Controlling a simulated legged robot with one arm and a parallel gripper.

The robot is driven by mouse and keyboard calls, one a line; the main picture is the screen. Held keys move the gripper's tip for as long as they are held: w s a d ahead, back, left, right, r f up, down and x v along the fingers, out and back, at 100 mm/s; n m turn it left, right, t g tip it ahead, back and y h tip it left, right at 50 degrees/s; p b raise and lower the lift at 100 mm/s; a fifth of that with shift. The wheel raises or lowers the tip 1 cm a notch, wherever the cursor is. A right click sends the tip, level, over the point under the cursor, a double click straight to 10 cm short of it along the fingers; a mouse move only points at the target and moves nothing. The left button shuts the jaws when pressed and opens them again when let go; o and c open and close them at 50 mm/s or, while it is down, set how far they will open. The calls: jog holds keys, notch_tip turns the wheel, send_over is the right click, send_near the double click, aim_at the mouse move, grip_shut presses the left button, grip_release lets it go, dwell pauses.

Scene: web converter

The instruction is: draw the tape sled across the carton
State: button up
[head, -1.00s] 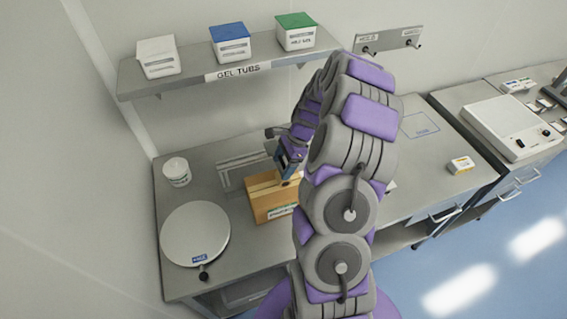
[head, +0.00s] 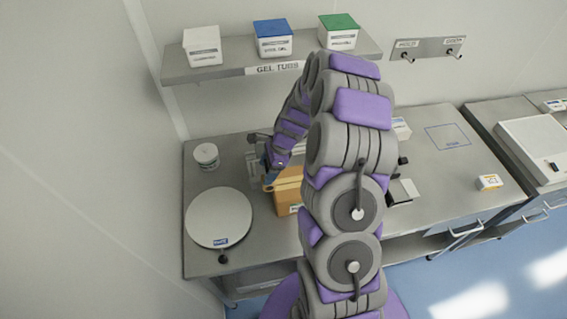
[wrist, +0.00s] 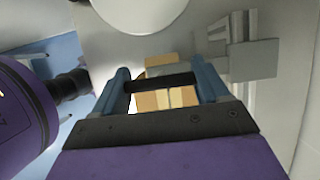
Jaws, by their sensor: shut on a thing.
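The tan carton (head: 289,192) stands on the left bench, partly hidden behind my arm. In the wrist view its top (wrist: 166,99) shows between the fingers, with a pale seam down the middle. My gripper (head: 269,176) is over the carton's left end, pointing down. In the wrist view my gripper (wrist: 164,80) has its blue fingers on either side of a dark bar, which looks like part of the tape sled (wrist: 147,84).
A shelf (head: 215,70) with several lidded tubs hangs above the bench. Bare bench lies around the outlined square (head: 447,137).

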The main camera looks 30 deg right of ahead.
jog(key=shift+w+a+r, duration=0.1)
jog(key=shift+w, duration=0.1)
jog(key=o, duration=1.5)
jog(key=shift+s+d, duration=0.1)
jog(key=shift+d, duration=0.25)
jog(key=shift+a, duration=0.1)
jog(key=shift+r, duration=0.15)
jog(key=b+v, duration=0.1)
jog(key=v, duration=1.6)
jog(key=shift+d, duration=0.3)
jog(key=shift+s+a, duration=0.1)
